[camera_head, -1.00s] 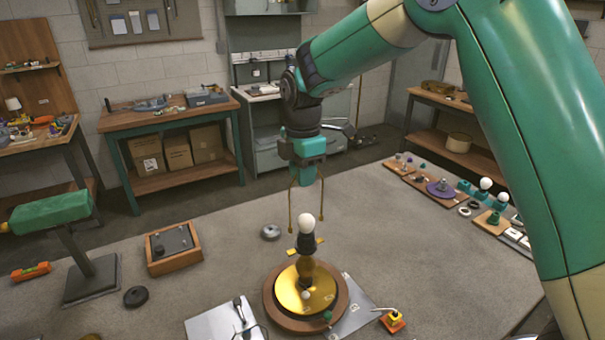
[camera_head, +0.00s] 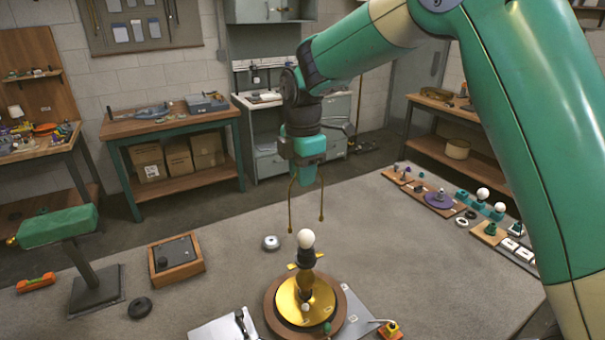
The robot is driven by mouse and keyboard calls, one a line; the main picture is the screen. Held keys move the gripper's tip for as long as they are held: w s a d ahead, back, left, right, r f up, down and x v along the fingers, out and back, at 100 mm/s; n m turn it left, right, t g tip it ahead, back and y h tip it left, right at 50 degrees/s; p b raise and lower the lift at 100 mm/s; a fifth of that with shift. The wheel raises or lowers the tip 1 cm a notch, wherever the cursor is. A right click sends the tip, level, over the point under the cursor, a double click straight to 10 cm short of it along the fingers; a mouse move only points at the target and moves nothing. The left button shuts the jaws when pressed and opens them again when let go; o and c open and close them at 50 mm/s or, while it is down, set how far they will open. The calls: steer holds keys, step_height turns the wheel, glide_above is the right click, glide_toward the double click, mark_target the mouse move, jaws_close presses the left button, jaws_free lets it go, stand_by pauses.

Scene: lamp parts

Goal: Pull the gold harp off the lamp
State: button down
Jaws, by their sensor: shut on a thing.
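The gold harp (camera_head: 290,205) is a thin wire loop hanging from my gripper (camera_head: 307,173), which is shut on its top. Its two legs hang down on either side, with their lower ends in the air above and behind the bulb. The lamp has a white bulb (camera_head: 306,238) on a dark socket (camera_head: 306,257) and a round gold base (camera_head: 291,300). It stands upright on a round wooden disc (camera_head: 272,312). The harp looks apart from the lamp. A small gold piece (camera_head: 293,267) shows beside the socket.
A wooden box (camera_head: 176,266) and a green-shaded lamp (camera_head: 75,225) stand at the left. Boards with several small parts (camera_head: 438,200) lie at the right. The table (camera_head: 400,250) between is clear.

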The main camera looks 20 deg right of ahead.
steer(key=shift+r, duration=0.15)
steer(key=shift+r+p, duration=1.4)
steer(key=shift+r, duration=0.3)
step_height(320, 180, up, 2)
steer(key=shift+p, duration=0.6)
steer(key=shift+r, duration=0.95)
